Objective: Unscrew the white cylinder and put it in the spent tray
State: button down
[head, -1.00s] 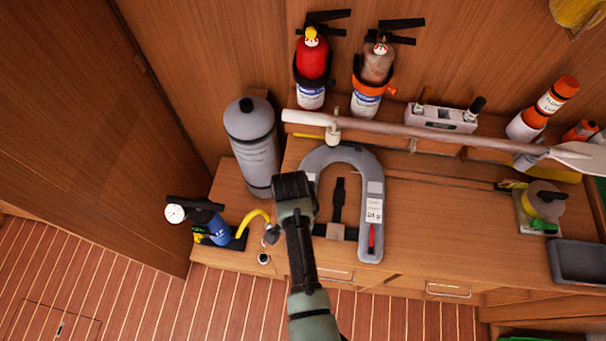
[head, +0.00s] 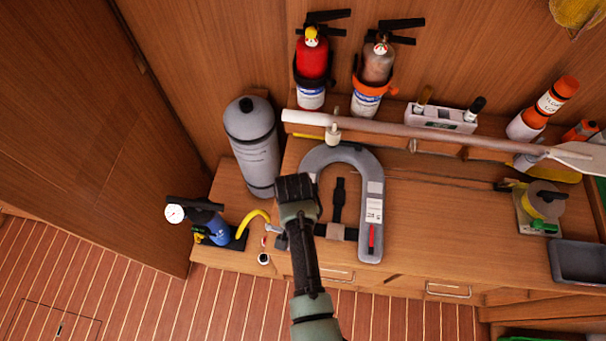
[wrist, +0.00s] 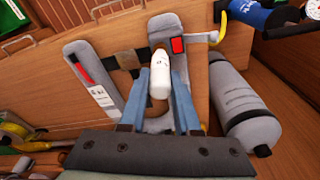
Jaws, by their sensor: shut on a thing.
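The white cylinder (wrist: 159,76) stands between the two blue fingers of my gripper (wrist: 158,84) in the wrist view. My gripper is shut on it, with its rounded white end showing past the fingertips. It is beside the grey horseshoe float (wrist: 90,72), near the float's dark strap. In the head view my wrist (head: 297,192) hides the fingers and the cylinder, over the left arm of the float (head: 370,205). I cannot tell whether the cylinder is still threaded in. A dark grey tray (head: 580,281) lies at the right edge of the bench; no label on it is readable.
A grey gas bottle (head: 253,148) stands left of my wrist. A blue pump with a gauge (head: 212,226) and a yellow hose is farther left. A long pole (head: 400,130) lies across the back, below two extinguishers. The bench (head: 450,225) right of the float is mostly clear.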

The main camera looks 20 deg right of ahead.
jog(key=shift+r, duration=0.25)
jog(key=shift+r, duration=2.5)
jog(key=shift+f, duration=0.15)
